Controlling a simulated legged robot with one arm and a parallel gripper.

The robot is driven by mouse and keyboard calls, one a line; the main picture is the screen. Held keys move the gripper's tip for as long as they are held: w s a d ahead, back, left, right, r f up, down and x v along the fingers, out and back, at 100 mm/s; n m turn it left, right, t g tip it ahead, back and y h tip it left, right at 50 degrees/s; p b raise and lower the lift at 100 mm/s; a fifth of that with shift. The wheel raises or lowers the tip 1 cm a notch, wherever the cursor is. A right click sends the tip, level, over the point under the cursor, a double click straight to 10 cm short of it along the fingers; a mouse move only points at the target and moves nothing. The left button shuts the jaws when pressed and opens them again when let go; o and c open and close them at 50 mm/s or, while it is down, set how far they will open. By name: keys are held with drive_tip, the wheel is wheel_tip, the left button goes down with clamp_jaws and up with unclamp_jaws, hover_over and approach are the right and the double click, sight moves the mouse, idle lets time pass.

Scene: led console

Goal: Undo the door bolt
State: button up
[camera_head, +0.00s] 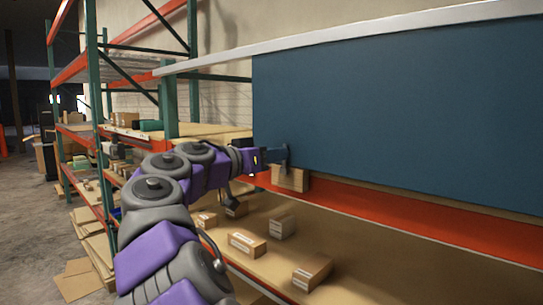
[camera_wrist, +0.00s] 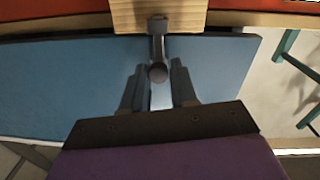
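The door bolt (camera_wrist: 158,45) is a grey metal rod with a rounded knob at its end, in the upper middle of the wrist view. Its far end meets a wooden block (camera_wrist: 158,14). The block also shows in the head view (camera_head: 290,179), at the lower left corner of the blue door panel (camera_head: 400,110). My gripper (camera_wrist: 157,76) is open, with one finger on each side of the knob. I cannot tell whether either finger touches it. In the head view my gripper (camera_head: 272,156) is beside the bolt, and its fingers are too small to make out.
Below the panel runs a red beam (camera_head: 400,213). Under it a shelf holds several cardboard boxes, one a carton (camera_head: 312,271) near the front. Green and red racking (camera_head: 100,120) stands at left. Concrete floor (camera_head: 30,230) is open at far left.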

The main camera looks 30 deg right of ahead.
sight(287, 140)
clamp_jaws()
drive_tip(key=shift+r+p, duration=0.4)
drive_tip(key=shift+r, duration=1.05)
drive_tip(key=shift+o, duration=2.3)
unclamp_jaws()
drive_tip(key=shift+s, duration=0.1)
drive_tip(key=shift+d, duration=0.1)
